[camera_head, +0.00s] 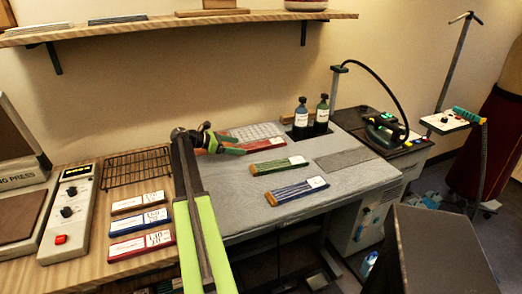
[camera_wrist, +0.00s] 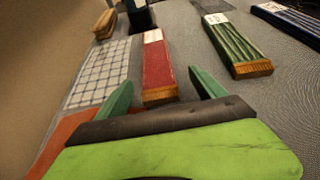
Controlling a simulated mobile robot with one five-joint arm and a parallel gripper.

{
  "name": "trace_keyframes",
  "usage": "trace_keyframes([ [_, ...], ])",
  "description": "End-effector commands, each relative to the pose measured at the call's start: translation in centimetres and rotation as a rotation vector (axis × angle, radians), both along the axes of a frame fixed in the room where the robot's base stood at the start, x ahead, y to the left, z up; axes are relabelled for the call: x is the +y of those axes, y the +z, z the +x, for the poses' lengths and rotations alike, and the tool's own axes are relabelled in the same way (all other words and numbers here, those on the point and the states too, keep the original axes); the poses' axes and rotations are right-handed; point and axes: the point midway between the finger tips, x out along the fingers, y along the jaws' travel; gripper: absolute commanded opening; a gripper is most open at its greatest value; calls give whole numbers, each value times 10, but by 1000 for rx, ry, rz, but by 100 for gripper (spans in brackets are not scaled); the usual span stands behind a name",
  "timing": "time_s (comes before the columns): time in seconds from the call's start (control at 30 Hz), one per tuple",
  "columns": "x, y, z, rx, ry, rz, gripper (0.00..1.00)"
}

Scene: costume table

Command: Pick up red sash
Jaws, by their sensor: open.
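The red sash (camera_wrist: 158,70) is a folded red bundle with a white label at its far end and a tan near end. In the wrist view its near end lies between the two green fingertips of my gripper (camera_wrist: 160,88). In the head view the red sash (camera_head: 263,145) lies on the grey table, just right of my gripper (camera_head: 232,147). My gripper is open, and its fingers do not appear to press on the sash. The gripper body hides what lies directly beneath it.
A green striped bundle (camera_head: 278,166) and a blue striped one (camera_head: 297,190) lie nearer on the grey table (camera_head: 345,188). A white grid (camera_wrist: 103,72) lies left of the sash in the wrist view. Two bottles (camera_head: 301,117) and an iron (camera_head: 385,128) stand farther right.

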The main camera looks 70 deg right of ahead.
Motion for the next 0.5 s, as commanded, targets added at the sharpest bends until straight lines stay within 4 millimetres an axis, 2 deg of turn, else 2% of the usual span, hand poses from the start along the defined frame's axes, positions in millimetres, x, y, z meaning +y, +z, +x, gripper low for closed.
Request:
trace_keyframes([
  [0.3,-30,-21,-31,-1,-3,-1,80],
  [0.5,-33,-20,-34,0,-1,0,80],
])
